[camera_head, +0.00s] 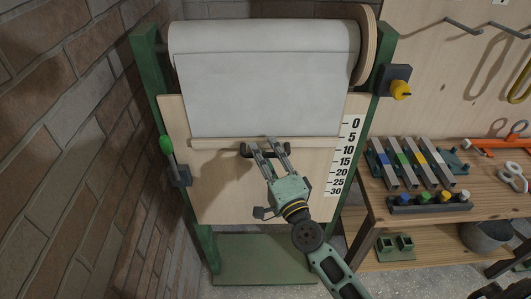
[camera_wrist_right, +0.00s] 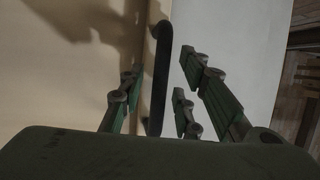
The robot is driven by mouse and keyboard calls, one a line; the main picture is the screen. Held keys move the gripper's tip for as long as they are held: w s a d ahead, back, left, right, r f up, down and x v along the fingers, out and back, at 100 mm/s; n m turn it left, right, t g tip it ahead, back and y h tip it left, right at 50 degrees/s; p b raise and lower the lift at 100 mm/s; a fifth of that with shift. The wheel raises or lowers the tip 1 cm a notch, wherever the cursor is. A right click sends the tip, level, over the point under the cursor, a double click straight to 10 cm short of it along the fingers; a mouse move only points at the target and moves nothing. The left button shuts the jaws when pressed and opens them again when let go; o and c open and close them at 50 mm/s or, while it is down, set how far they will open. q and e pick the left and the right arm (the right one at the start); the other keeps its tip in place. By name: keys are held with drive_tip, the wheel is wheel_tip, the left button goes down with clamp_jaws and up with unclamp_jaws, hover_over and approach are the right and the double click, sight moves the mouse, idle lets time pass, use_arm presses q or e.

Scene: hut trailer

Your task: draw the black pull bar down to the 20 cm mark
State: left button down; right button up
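The black pull bar (camera_head: 245,150) is fixed on the front of a pale wooden batten (camera_head: 215,143) at the lower edge of a white sheet (camera_head: 260,95). The sheet hangs from a roll. The batten's right end is about level with the 5 on the number scale (camera_head: 344,160), which runs from 0 to 30. My right gripper (camera_head: 271,145) is at the bar. In the right wrist view, the black bar (camera_wrist_right: 160,75) stands between the parted fingers (camera_wrist_right: 162,85), with gaps visible at its sides. My left gripper is out of view.
A green-handled lever (camera_head: 167,146) is on the left post and a yellow knob (camera_head: 400,88) on the right post. A brick wall (camera_head: 70,130) is close on the left. A workbench (camera_head: 500,185) with several metal bars stands on the right. The board below the batten is clear.

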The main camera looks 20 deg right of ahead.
clamp_jaws()
idle(0.6)
